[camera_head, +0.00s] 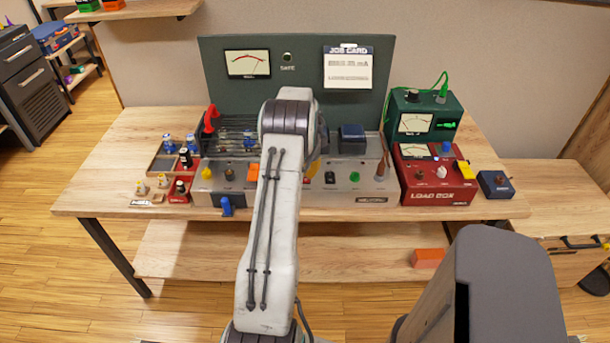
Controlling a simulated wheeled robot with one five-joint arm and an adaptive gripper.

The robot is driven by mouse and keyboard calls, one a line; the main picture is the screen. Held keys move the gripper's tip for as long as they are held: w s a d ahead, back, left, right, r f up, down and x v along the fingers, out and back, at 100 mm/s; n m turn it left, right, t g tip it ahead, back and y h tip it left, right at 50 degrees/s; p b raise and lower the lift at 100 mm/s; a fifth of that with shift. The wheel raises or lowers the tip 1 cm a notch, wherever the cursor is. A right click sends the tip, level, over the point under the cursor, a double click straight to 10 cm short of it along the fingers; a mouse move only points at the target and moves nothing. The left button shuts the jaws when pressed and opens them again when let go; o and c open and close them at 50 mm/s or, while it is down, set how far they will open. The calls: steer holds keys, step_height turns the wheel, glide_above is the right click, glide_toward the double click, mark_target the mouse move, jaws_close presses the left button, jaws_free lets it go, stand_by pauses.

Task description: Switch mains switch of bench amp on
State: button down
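The bench amp (356,199) is a wide silver chassis on the wooden bench, with a black box (352,138) on top. Its front carries a small black control (330,177), a green button (355,177), an orange part (253,172) and a knob (229,174). A brown-red part (380,168) stands at its right end. I cannot read which control is the mains switch or its position. My arm crosses the middle of the amp and covers part of its front. My gripper is hidden behind the arm, so its fingers do not show.
A red load box (437,198) and green meter box (448,110) stand right of the amp, with a small blue box (495,184) beyond. A tray (158,172) of small parts is left. A dark panel (381,97) stands behind. The bench's left end (95,190) is clear.

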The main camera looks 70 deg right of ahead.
steer(key=shift+f+b, duration=0.5)
steer(key=shift+b, duration=0.35)
steer(key=shift+d+r, duration=0.1)
steer(key=shift+a+b, duration=0.3)
steer(key=shift+s+a, duration=0.1)
steer(key=shift+a, duration=0.1)
steer(key=shift+s+a+r, duration=0.1)
steer(key=shift+a, duration=0.25)
step_height(320, 180, up, 14)
steer(key=p, duration=0.1)
steer(key=shift+s+a+r+p, duration=0.2)
steer(key=shift+a+p, duration=0.15)
steer(key=shift+a, duration=0.1)
